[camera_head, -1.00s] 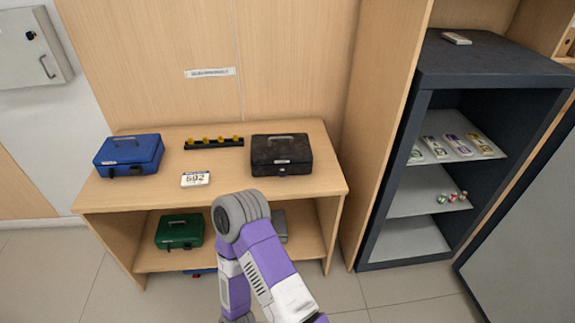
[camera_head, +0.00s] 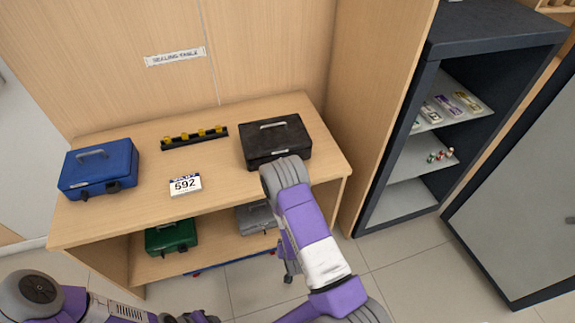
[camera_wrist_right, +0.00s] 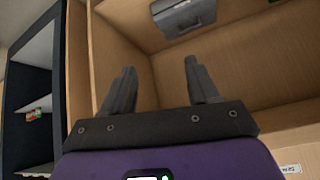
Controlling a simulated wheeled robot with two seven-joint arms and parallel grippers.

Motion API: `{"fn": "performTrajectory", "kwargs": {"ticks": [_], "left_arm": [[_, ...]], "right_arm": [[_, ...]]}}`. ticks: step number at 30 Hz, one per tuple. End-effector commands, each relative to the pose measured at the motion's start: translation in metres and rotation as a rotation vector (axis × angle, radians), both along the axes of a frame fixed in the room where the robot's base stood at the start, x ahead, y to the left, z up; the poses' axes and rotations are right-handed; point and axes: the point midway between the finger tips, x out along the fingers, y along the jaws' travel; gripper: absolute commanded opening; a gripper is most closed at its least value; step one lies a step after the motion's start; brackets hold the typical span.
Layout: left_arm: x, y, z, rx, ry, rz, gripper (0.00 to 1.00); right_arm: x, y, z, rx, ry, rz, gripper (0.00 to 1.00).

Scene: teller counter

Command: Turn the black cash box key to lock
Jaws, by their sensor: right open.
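The black cash box (camera_head: 274,137) sits shut at the back right of the table top in the head view, its handle folded on the lid. My right arm's joint covers the lower front of the box, so I cannot make out the key or lock. My right gripper (camera_wrist_right: 158,70) is open and empty in the right wrist view, facing the lower shelf. In the head view it is mostly hidden behind my arm, below the table top and apart from the black box. My left arm shows at the bottom left, but its gripper is out of frame.
Green (camera_head: 171,237) and grey (camera_head: 256,217) boxes sit on the lower shelf. An open dark safe (camera_head: 378,190) stands right.

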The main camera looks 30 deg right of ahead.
Motion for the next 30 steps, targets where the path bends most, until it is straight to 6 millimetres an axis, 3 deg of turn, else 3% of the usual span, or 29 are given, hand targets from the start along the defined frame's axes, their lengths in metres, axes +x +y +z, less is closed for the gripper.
{"fn": "performTrajectory", "kwargs": {"ticks": [1, 4, 9, 12, 16, 30], "left_arm": [[0.000, 0.000, 0.010, 0.000, 0.000, 0.000, 0.43], [0.000, 0.000, 0.019, 0.000, -0.001, -0.001, 0.43], [0.000, 0.000, 0.028, 0.000, -0.001, -0.001, 0.43], [0.000, 0.000, 0.031, 0.000, -0.001, -0.001, 0.43], [0.000, 0.000, 0.031, 0.000, -0.001, -0.001, 0.43], [0.000, 0.000, 0.024, 0.000, -0.001, -0.001, 0.43]], "right_arm": [[0.019, -0.023, 0.021, -0.087, -0.114, -0.007, 0.60], [0.054, -0.057, 0.065, -0.227, -0.347, 0.005, 0.60], [0.092, -0.073, 0.135, -0.368, -0.657, 0.093, 0.60], [0.102, -0.071, 0.159, -0.404, -0.761, 0.138, 0.60], [0.112, -0.070, 0.172, -0.421, -0.819, 0.165, 0.60], [0.174, -0.088, 0.172, -0.420, -0.819, 0.164, 0.60]]}}
